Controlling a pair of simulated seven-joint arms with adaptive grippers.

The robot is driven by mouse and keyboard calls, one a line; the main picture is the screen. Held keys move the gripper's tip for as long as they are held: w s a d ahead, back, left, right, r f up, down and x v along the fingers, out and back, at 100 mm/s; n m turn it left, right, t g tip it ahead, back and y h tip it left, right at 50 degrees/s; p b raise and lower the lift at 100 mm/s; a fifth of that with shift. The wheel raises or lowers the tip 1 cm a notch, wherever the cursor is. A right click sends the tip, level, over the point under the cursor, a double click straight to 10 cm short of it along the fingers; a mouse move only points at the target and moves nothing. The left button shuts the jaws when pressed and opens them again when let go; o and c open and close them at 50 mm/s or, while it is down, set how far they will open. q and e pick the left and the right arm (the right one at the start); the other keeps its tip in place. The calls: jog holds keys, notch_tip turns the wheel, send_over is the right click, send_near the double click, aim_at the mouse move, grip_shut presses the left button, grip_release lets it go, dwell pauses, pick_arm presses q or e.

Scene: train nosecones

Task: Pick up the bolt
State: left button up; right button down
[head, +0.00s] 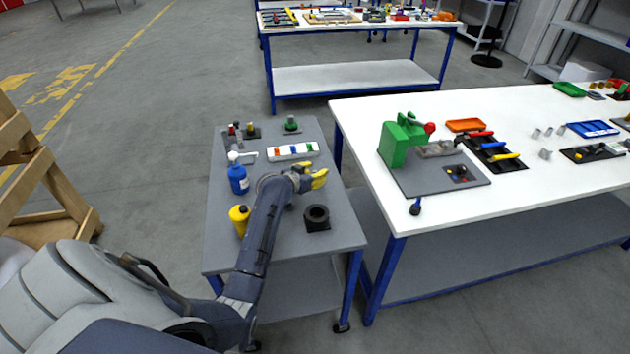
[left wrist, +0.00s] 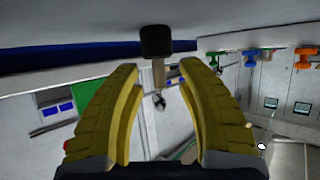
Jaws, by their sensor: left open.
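My left gripper (head: 318,178) has yellow fingers and is over the grey table, pointing right. In the left wrist view its two fingers (left wrist: 160,95) are spread with nothing held between them. A piece with a black head and a pale shank (left wrist: 155,42) shows beyond and between the fingertips in that view; it may be the bolt, but I cannot be sure. I cannot make out a bolt for certain in the head view. My right gripper is not in view.
The grey table (head: 222,262) also bears a blue bottle (head: 238,180), a yellow bottle (head: 240,219) and a white tray (head: 272,157) with coloured parts. A white table (head: 480,208) to the right carries a green machine (head: 393,147) and a black tray with coloured tools.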

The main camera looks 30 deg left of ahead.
pick_arm(q)
jog(key=shift+c, duration=0.5)
grip_shut()
jog(key=shift+r, duration=0.1)
